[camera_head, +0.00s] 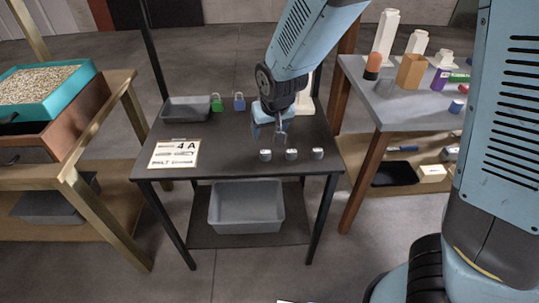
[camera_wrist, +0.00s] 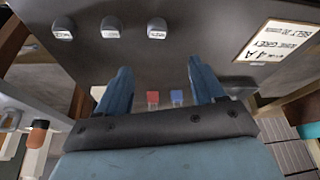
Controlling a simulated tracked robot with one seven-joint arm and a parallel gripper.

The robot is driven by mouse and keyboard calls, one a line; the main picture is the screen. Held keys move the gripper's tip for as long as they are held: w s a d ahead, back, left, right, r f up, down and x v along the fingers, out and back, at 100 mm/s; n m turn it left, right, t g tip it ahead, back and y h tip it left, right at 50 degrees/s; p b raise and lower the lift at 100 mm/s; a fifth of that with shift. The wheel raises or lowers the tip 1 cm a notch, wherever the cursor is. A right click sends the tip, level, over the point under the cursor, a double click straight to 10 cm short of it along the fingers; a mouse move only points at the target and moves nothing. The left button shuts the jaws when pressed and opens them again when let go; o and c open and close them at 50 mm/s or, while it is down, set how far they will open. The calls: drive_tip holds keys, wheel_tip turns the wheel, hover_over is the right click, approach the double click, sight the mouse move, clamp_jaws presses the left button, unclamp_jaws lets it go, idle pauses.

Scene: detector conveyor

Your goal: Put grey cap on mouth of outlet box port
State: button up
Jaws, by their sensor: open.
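Three small grey caps stand in a row near the front edge of the dark table: a left cap (camera_head: 265,155), a middle cap (camera_head: 291,154) and a right cap (camera_head: 317,153). In the wrist view they show along the top as three pale-faced caps (camera_wrist: 110,28). My gripper (camera_head: 281,136) hangs just behind the row, apart from the caps. In the wrist view its two blue fingers (camera_wrist: 160,70) are spread with no cap between them. A white upright thing (camera_head: 305,102) is mostly hidden behind my arm. I cannot tell whether it is the outlet box port.
The table also holds a sign (camera_head: 174,154), a grey tray (camera_head: 188,108), a green padlock (camera_head: 217,103) and a blue padlock (camera_head: 239,102). A grey bin (camera_head: 246,206) sits below. A side table (camera_head: 390,104) with white fittings stands right, a teal tray (camera_head: 45,88) left.

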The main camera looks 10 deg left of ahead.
hover_over(265, 151)
drive_tip(key=s, duration=0.2)
drive_tip(key=shift+d+f, duration=0.25)
drive_tip(key=shift+f, duration=1.65)
drive_tip(key=shift+d+f, duration=0.2)
drive_tip(key=shift+f, duration=1.65)
drive_tip(key=shift+d+x, duration=0.1)
drive_tip(key=shift+x, duration=0.95)
drive_tip(key=shift+d+x, duration=0.15)
drive_tip(key=shift+x, duration=0.9)
drive_tip(key=shift+w+a+f, duration=0.15)
drive_tip(key=shift+f, duration=0.4)
drive_tip(key=c, duration=1.2)
drive_tip(key=shift+r, duration=0.15)
